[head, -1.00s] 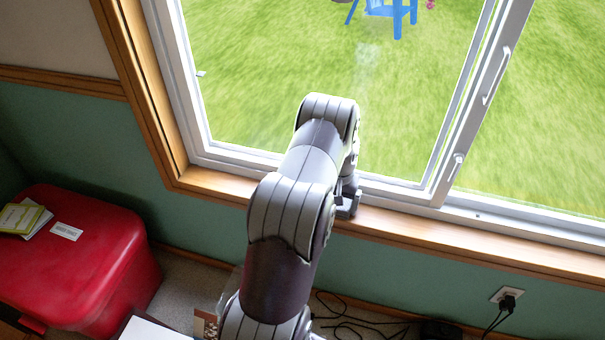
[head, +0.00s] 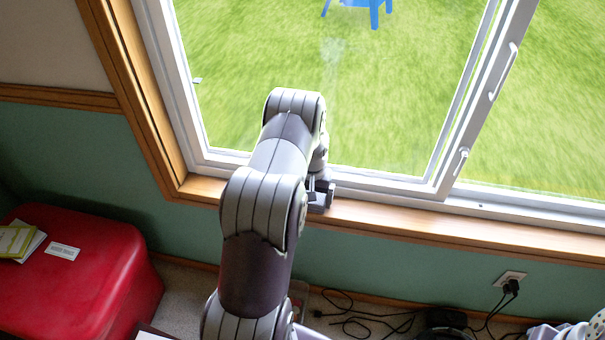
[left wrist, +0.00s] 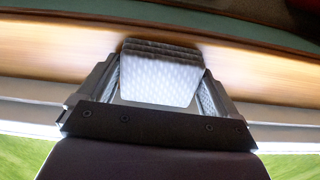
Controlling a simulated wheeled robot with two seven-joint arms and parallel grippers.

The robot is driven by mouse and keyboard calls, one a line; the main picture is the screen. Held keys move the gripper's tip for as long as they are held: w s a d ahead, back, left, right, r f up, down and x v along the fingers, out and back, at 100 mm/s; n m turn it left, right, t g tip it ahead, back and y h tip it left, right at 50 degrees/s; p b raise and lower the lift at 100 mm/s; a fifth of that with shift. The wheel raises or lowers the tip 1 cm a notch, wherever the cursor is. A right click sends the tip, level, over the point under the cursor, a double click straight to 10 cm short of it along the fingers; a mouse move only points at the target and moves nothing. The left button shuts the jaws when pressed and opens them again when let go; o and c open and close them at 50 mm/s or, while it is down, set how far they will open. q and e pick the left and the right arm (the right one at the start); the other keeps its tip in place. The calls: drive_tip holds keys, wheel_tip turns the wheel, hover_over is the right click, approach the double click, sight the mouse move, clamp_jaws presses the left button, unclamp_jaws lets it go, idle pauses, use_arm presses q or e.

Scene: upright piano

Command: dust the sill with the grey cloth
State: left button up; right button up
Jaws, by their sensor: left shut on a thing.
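The wooden sill (head: 400,222) runs along the bottom of the window, and it also crosses the left wrist view (left wrist: 50,52). My left gripper (head: 320,195) is at the sill, toward the left part of the window. In the left wrist view my left gripper (left wrist: 160,85) is shut on the grey cloth (left wrist: 158,75), a pale, textured folded piece between the fingers. The cloth lies against or just over the sill; I cannot tell whether it touches. In the head view my arm hides most of the gripper and the cloth.
The white window frame (head: 400,187) with a handle (head: 503,72) rises behind the sill. A red chest (head: 85,275) with papers (head: 18,243) stands at the lower left. Cables (head: 365,322) lie on the floor below an outlet (head: 510,279). The sill to the right is clear.

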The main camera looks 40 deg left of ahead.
use_arm(q)
wheel_tip(320, 180, up, 4)
drive_tip(key=p, duration=0.3)
drive_tip(key=shift+d+r, duration=0.1)
drive_tip(key=shift+r, duration=0.15)
drive_tip(key=shift+r+p, duration=0.6)
drive_tip(key=shift+r, duration=0.15)
drive_tip(key=shift+r+p, duration=0.9)
drive_tip(key=shift+r, duration=0.25)
